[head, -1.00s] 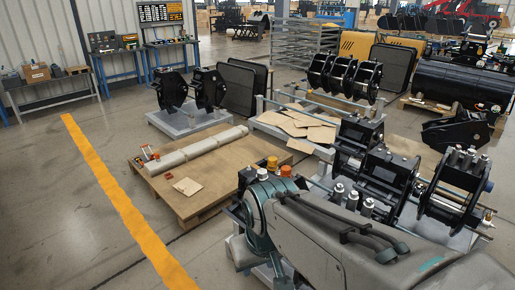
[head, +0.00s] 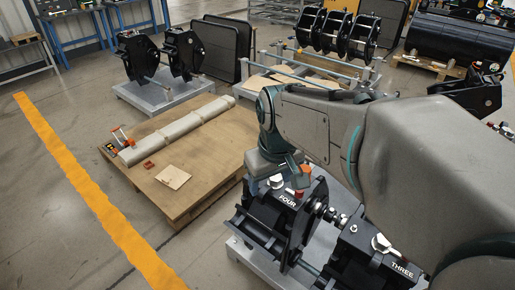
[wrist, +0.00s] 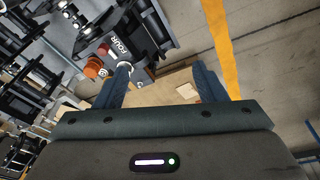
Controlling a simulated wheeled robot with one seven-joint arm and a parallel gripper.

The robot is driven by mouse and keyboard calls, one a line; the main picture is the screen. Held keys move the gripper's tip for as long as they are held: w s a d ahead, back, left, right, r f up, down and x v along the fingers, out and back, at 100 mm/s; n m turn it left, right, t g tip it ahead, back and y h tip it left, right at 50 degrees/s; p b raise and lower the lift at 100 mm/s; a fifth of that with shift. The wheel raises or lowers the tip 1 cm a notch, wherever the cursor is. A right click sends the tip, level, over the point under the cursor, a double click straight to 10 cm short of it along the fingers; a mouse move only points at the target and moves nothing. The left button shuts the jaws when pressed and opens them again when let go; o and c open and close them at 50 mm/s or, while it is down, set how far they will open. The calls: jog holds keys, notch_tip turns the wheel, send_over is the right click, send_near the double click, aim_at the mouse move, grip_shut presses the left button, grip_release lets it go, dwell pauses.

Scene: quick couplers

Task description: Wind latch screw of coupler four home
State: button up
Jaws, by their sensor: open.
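Coupler four (head: 283,212), black with a white FOUR label, stands on a grey stand right of the wooden pallet. It also shows upper left in the wrist view (wrist: 135,35). A silver screw head (head: 276,181) is on its top, beside a red part (head: 299,193); I cannot tell for certain which is the latch screw. My gripper (wrist: 160,78) is open, with nothing visible between its fingers. In the wrist view a pale round head (wrist: 124,66) shows next to the left finger; contact is unclear. In the head view my arm partly hides the coupler's top.
Coupler three (head: 375,255) stands close by at the lower right, beneath my arm. The pallet (head: 205,185) holds a long grey wrapped roll (head: 180,130), a cardboard piece and small orange tools. Open floor lies left, around the yellow line (head: 85,185).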

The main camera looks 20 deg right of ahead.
jog(key=w+d+f+n+g+b, duration=0.1)
jog(key=w+d+f+n+b, duration=0.15)
jog(key=w, duration=0.45)
jog(key=w+d+f+n+b, duration=0.2)
jog(key=w+d, duration=0.1)
jog(key=w, duration=0.3)
jog(key=n+g+b, duration=0.1)
jog(key=n+b, duration=0.2)
jog(key=n, duration=0.1)
send_over(275, 180)
jog(key=w, duration=0.2)
notch_tip(275, 180, down, 6)
jog(key=f, duration=0.4)
jog(key=f+b, duration=0.1)
jog(key=f, duration=0.9)
jog(key=shift+s+d+b, duration=0.15)
jog(key=shift+d+b, duration=0.25)
jog(key=shift+c, duration=0.2)
jog(key=c, duration=0.9)
